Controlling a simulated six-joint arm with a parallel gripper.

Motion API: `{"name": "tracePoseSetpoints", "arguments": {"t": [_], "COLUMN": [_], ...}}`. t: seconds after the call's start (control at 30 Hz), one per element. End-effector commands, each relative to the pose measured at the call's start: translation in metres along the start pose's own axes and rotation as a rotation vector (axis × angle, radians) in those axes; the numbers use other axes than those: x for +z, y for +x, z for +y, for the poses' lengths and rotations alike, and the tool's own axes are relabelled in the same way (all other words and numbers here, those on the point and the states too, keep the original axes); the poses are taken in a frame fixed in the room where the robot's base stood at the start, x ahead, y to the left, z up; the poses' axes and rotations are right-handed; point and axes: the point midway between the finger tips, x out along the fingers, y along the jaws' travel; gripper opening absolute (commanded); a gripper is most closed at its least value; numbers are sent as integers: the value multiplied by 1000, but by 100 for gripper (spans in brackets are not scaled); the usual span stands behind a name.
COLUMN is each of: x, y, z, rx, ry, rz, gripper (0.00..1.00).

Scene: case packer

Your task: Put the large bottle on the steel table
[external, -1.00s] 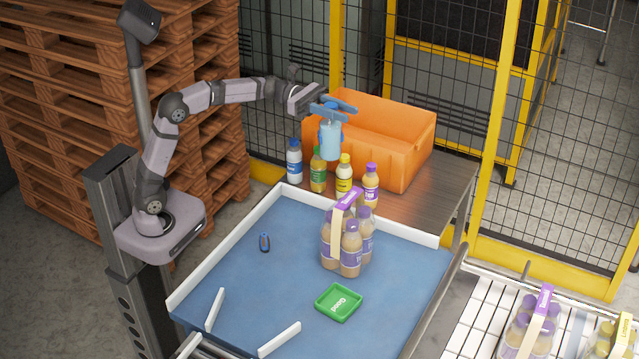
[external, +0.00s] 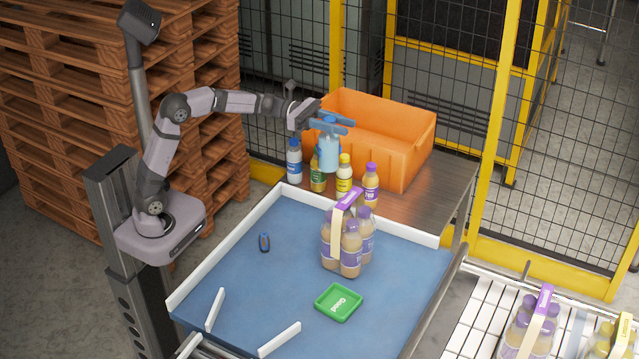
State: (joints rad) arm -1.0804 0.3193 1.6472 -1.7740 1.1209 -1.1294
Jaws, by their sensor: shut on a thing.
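The large bottle (external: 329,156) is light blue with a blue top. My gripper (external: 330,124) is shut on its top and holds it upright. The bottle is over the steel table (external: 421,208), in front of the orange crate, and in the picture it partly covers the green-capped bottle. I cannot tell whether its base touches the table.
A row of smaller bottles stands on the steel table: blue-capped (external: 294,162), green-capped (external: 318,178), yellow-capped (external: 344,180) and purple-capped (external: 371,184). The orange crate (external: 405,150) is behind. The blue tray table (external: 290,275) holds a bottle pack (external: 350,245) and green dish (external: 338,302).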

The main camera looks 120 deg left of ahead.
Motion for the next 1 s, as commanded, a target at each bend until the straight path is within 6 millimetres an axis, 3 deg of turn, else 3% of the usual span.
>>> {"name": "tracePoseSetpoints", "arguments": {"t": [0.33, 0.73, 1.0], "x": [-74, -98, -135], "y": [0, 0, 0], "z": [0, 0, 0], "rx": [-1, -1, -1], "ry": [-3, -1, -3], "rz": [-1, -2, -1], "gripper": [0, 0, 0]}}
